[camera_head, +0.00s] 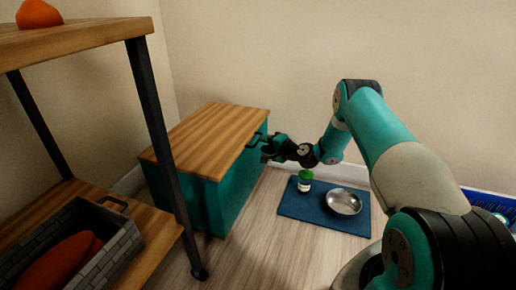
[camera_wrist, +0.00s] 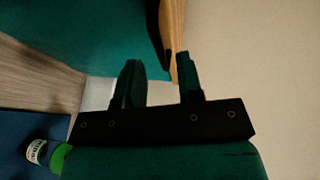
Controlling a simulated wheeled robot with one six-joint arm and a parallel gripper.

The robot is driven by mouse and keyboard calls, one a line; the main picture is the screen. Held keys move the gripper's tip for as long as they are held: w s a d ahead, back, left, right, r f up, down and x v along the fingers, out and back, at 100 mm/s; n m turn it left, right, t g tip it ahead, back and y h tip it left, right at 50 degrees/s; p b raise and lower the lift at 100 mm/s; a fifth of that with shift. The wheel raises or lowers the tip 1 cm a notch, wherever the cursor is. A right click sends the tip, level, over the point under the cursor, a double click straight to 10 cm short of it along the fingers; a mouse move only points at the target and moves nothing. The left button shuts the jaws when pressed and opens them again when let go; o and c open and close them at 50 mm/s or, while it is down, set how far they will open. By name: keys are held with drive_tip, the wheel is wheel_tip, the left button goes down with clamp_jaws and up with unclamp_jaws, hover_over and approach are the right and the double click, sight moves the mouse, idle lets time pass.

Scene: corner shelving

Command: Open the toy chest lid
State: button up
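The toy chest (camera_head: 236,192) has a teal body and a wooden lid (camera_head: 207,127), which lies shut. A black handle (camera_head: 255,140) sits on the lid's right edge. My gripper (camera_head: 267,148) is level with the lid edge, close beside the handle. In the wrist view my gripper (camera_wrist: 158,80) is open, with an empty gap between its two fingers. The dark handle (camera_wrist: 154,36) and the lid's wooden edge (camera_wrist: 175,42) show just ahead of the fingertips, toward the right finger. I cannot tell whether a finger touches the handle.
A blue mat (camera_head: 326,215) on the floor holds a metal bowl (camera_head: 343,202) and a green-capped jar (camera_head: 305,181). A wood shelf unit (camera_head: 85,35) with a black post stands left, in front of the chest. A blue basket (camera_head: 485,203) is at right. Walls stand behind.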

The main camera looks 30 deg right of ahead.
drive_tip(key=shift+b+x, duration=0.6)
drive_tip(key=shift+x, duration=1.45)
clamp_jaws()
